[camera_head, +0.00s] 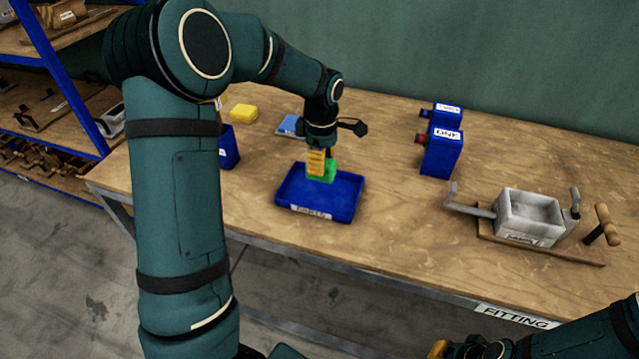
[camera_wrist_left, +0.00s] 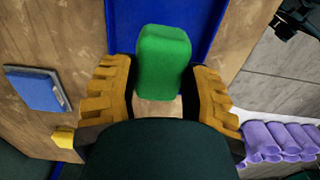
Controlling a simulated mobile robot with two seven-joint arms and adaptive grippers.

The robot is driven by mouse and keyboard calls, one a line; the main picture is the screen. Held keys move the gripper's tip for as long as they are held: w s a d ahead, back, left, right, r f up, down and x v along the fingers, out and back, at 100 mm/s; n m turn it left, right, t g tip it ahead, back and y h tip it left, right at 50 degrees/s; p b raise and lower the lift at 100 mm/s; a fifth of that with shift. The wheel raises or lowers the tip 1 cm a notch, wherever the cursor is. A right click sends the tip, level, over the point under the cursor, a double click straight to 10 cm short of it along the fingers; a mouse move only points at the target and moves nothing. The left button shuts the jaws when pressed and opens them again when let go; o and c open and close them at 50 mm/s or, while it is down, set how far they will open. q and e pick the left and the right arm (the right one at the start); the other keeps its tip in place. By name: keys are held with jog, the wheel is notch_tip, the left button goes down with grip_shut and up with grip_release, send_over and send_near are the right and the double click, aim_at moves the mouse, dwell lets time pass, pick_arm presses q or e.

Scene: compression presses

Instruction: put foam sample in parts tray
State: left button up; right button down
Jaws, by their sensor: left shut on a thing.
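The green foam block (camera_head: 327,172) is between the yellow fingers of my left gripper (camera_head: 317,163), which is shut on it. In the left wrist view the green block (camera_wrist_left: 163,60) stands out past the fingertips (camera_wrist_left: 163,88). The blue parts tray (camera_head: 335,212) lies on the bench directly below, with a label on its front. The block is over the inside of the tray, near its back. I cannot tell whether it touches the tray floor. My right gripper (camera_head: 475,348) shows only partly at the bottom edge, and its jaws are unclear.
A yellow block (camera_head: 243,112), a flat blue item (camera_head: 289,125) and a blue bin (camera_head: 229,147) are left of the tray. Blue boxes (camera_head: 441,155) and a grey press (camera_head: 528,217) stand to the right. Bare bench lies between tray and press.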

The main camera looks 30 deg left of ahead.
aim_at(321, 179)
pick_arm(q)
jog(key=shift+f+b, duration=0.6)
jog(key=shift+f, duration=2.5)
jog(key=shift+f, duration=0.15)
jog(key=o, duration=0.9)
jog(key=shift+r, duration=0.35)
notch_tip(321, 179, up, 12)
jog(key=p, duration=0.2)
jog(key=shift+f+p, duration=0.2)
jog(key=shift+p, duration=0.1)
